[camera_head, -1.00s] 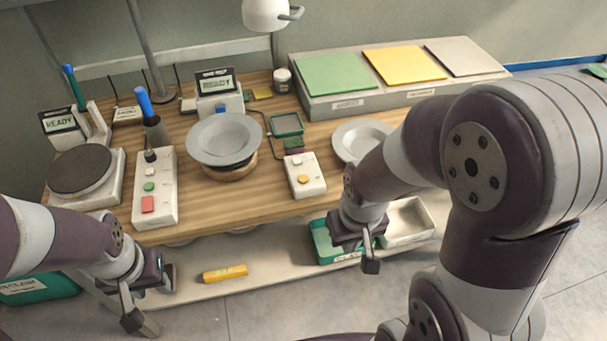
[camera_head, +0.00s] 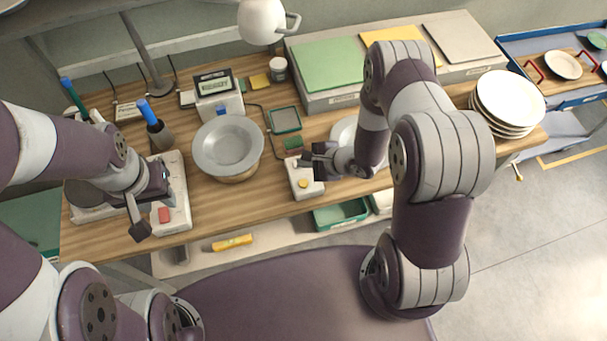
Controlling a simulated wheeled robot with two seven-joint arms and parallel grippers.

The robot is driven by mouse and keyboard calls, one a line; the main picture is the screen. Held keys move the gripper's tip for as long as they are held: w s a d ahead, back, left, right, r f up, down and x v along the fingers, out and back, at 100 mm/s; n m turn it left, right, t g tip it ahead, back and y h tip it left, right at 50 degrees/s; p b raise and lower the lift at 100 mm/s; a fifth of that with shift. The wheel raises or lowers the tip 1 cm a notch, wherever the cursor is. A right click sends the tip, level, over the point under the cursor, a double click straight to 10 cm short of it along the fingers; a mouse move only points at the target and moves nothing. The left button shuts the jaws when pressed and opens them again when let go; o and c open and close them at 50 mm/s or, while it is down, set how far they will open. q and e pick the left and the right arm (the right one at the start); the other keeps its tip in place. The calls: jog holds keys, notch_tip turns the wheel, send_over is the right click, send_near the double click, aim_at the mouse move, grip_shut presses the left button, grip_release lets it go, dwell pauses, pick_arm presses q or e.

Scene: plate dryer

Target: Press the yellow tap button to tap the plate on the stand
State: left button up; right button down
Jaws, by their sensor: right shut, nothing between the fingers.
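The yellow tap button (camera_head: 303,184) sits on the near end of a small white box (camera_head: 314,190) near the table's front edge. The grey plate (camera_head: 226,144) rests on a round stand to the left of that box. My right gripper (camera_head: 307,161) is shut and empty. It is over the far part of the white box, just behind the yellow button, and covers that part; I cannot tell whether it touches. My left gripper (camera_head: 153,207) is open and empty, at the white panel (camera_head: 178,214) with the red button (camera_head: 164,214).
A display unit (camera_head: 214,85) stands behind the plate. A grey block with coloured pads (camera_head: 320,62) lies at the back. A stack of white plates (camera_head: 507,100) stands at the right. A green tray (camera_head: 341,214) and a yellow bar (camera_head: 232,242) lie on the lower shelf.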

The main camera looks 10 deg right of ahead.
jog(key=shift+s, duration=0.15)
jog(key=shift+d, duration=0.1)
jog(key=b, duration=0.8)
send_over(306, 185)
notch_tip(306, 185, down, 8)
jog(key=shift+r, duration=0.15)
jog(key=shift+f, duration=0.5)
jog(key=shift+f+b, duration=0.1)
jog(key=shift+b, duration=0.2)
dwell(0.8)
jog(key=shift+f, duration=0.35)
